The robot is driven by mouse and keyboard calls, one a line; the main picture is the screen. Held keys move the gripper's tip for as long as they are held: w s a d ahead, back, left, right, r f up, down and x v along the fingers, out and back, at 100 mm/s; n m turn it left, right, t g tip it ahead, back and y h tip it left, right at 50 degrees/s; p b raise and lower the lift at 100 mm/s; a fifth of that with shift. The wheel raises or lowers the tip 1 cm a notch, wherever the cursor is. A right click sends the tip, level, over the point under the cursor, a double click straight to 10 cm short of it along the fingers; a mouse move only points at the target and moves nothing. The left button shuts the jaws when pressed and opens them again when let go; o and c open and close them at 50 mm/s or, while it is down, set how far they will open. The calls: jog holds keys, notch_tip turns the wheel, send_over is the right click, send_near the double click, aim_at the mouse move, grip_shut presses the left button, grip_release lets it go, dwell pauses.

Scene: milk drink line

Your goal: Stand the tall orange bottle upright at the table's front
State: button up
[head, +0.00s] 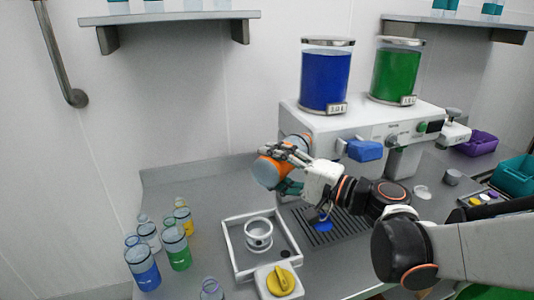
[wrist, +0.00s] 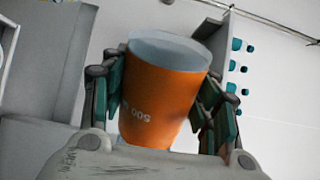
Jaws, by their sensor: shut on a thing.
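The tall orange bottle (head: 269,170) is held in my gripper (head: 288,163) in the head view, raised above the table and tilted well over toward lying flat. In the wrist view the bottle (wrist: 161,93) fills the middle, with an orange band, pale lettering and a grey-blue end. The fingers of my gripper (wrist: 162,100) press on it from both sides. Its other end is partly hidden behind the fingers and palm. The table (head: 190,258) is grey metal; its front edge is mostly outside the head view.
Several bottles, including a blue one (head: 144,268) and a green one (head: 176,249), stand at the left. A white tray (head: 233,264) with a cup (head: 258,235) and a yellow knob (head: 281,281) lie in front. The machine (head: 330,130) stands close behind the held bottle.

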jog(key=n, duration=0.4)
jog(key=shift+n, duration=1)
jog(key=n, duration=0.2)
jog(key=shift+n, duration=0.4)
jog(key=n, duration=0.3)
jog(key=shift+n, duration=0.9)
jog(key=n, duration=0.4)
